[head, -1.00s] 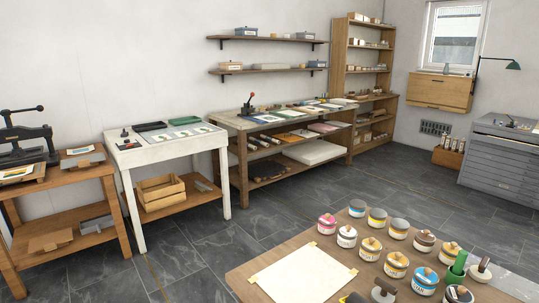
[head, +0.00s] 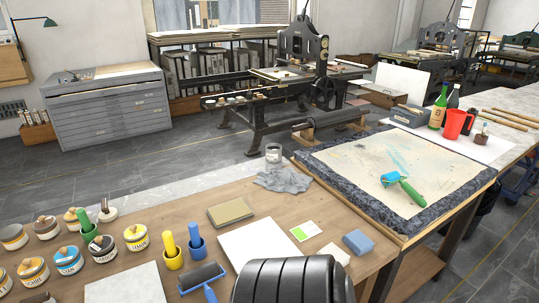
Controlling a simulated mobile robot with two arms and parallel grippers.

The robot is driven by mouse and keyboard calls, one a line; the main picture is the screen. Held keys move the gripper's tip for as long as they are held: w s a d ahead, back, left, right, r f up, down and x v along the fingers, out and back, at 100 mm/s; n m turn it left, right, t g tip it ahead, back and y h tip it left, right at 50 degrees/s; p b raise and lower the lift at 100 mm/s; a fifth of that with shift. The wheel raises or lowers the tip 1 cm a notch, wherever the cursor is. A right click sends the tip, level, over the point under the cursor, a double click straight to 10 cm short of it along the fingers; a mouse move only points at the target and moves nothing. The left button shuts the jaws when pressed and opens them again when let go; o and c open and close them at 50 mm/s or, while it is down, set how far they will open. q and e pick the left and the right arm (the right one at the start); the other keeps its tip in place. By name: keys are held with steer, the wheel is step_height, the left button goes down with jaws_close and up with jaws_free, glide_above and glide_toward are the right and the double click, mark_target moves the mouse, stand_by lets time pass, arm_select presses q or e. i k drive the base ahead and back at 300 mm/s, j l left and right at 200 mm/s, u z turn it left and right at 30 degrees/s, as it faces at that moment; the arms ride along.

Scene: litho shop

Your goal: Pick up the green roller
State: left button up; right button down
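A roller with a green handle (head: 412,193) and a blue drum (head: 390,179) lies on a stained cream sheet (head: 345,165). The sheet covers most of a dark stone slab (head: 447,204) at the right of the head view. The roller is unobstructed, with its handle pointing toward the lower right. Neither of my grippers is in view. A black ribbed part, probably of my own arm, shows at the bottom middle, well apart from the roller.
A blue-handled black roller (head: 201,277), ink jars (head: 68,261), a grey cloth (head: 283,180) and a blue sponge (head: 357,242) are on the near wooden table. A red jug (head: 457,123) and green bottle (head: 438,108) stand behind the slab. Dark floor (head: 150,172) is open at left.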

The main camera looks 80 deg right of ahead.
mark_target(417, 198)
steer(key=z, duration=3.55)
steer(key=u, duration=1.35)
steer(key=z, duration=1.3)
steer(key=u, duration=0.3)
steer(key=i+l+u, duration=0.65)
steer(key=l+u, duration=0.15)
